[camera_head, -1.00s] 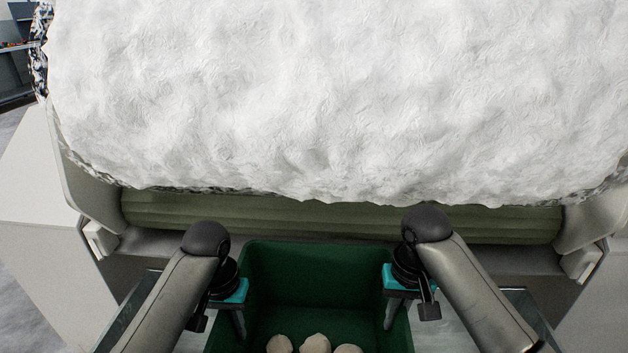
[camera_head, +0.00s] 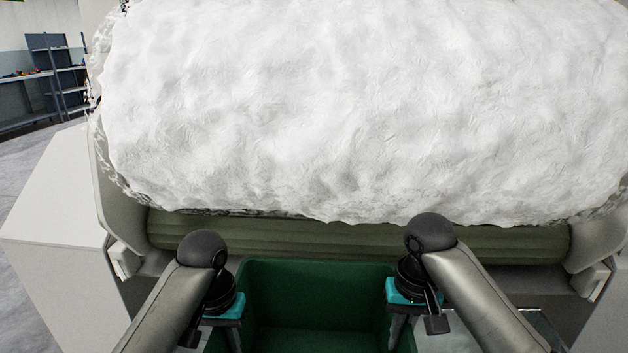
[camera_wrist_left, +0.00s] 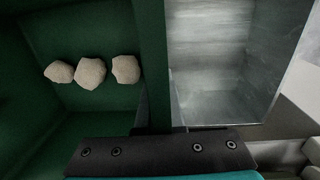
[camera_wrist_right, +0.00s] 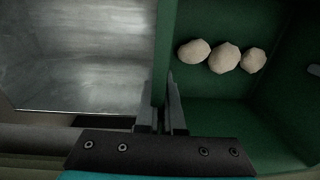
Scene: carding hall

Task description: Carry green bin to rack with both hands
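The green bin (camera_head: 318,268) is at the bottom middle of the head view, between my two arms, its near part cut off. Three pale lumps lie on its floor in the left wrist view (camera_wrist_left: 90,73) and right wrist view (camera_wrist_right: 223,57). My left gripper (camera_head: 232,335) is at the bin's left wall and my right gripper (camera_head: 398,330) at its right wall. In the right wrist view the fingers (camera_wrist_right: 161,115) straddle the wall. In the left wrist view the wall runs into the gripper, largely hiding the fingers. A dark blue shelf rack (camera_head: 62,75) stands far off at upper left.
A large white fibre roll (camera_head: 350,110) fills the upper view, above a green roller (camera_head: 350,240) in a pale machine just beyond the bin. A white machine side (camera_head: 60,195) stands left. Grey metal surface (camera_wrist_left: 215,60) shows beside the bin. Open floor (camera_head: 30,165) lies far left.

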